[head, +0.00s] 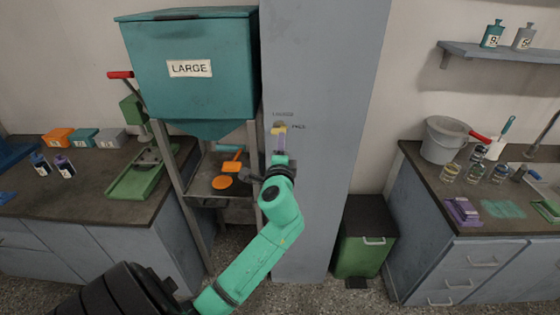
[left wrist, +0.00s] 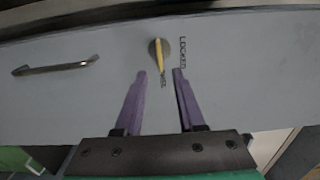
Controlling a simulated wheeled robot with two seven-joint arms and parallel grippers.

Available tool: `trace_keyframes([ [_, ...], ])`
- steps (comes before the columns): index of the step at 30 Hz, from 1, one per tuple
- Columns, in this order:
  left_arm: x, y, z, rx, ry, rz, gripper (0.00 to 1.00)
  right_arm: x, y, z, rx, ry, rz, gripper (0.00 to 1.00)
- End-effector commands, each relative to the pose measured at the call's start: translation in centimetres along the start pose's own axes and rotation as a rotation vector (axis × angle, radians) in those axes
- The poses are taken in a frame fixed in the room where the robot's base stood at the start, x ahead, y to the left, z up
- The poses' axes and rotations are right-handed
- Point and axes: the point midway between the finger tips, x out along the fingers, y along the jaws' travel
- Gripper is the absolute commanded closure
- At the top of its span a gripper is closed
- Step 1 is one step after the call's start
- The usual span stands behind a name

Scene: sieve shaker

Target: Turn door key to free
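The yellow door key (head: 279,130) sits in a round lock on the tall grey-blue door (head: 318,90). The word LOCKED is above it and FREE is to its right. In the left wrist view the key (left wrist: 160,55) is a narrow yellow bar on the round disc, its lower end pointing at the FREE label. My left gripper (head: 280,146) is in front of the door, just below the key. In the left wrist view its purple fingers (left wrist: 160,72) are spread, with nothing clearly held and the key's lower end near the gap between their tips. My right gripper is not in view.
A door handle (left wrist: 55,66) shows in the left wrist view. A teal LARGE hopper (head: 190,65) on a metal stand is left of the door. A green bin (head: 362,255) stands right of it on the floor. Counters flank both sides.

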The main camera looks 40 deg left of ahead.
Motion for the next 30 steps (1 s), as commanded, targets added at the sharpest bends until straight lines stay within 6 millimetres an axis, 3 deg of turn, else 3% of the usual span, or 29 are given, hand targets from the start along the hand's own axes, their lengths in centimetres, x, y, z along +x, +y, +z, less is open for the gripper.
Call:
trace_keyframes([
  [3, -3.5, 0.6, 0.0, -0.001, 0.001, 0.003, 0.61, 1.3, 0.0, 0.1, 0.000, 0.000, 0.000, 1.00],
  [9, -6.6, 0.2, 0.1, 0.000, -0.002, 0.001, 0.61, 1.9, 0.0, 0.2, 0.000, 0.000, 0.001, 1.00],
  [26, -6.8, 0.1, 0.1, 0.000, -0.001, 0.002, 0.61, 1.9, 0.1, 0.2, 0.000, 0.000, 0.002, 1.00],
  [29, -6.3, 2.2, -0.6, -0.001, 0.021, 0.046, 0.61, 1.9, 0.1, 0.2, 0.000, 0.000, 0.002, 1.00],
  [30, -6.0, 4.2, -1.2, -0.005, 0.040, 0.087, 0.61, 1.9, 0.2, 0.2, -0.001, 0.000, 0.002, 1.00],
])
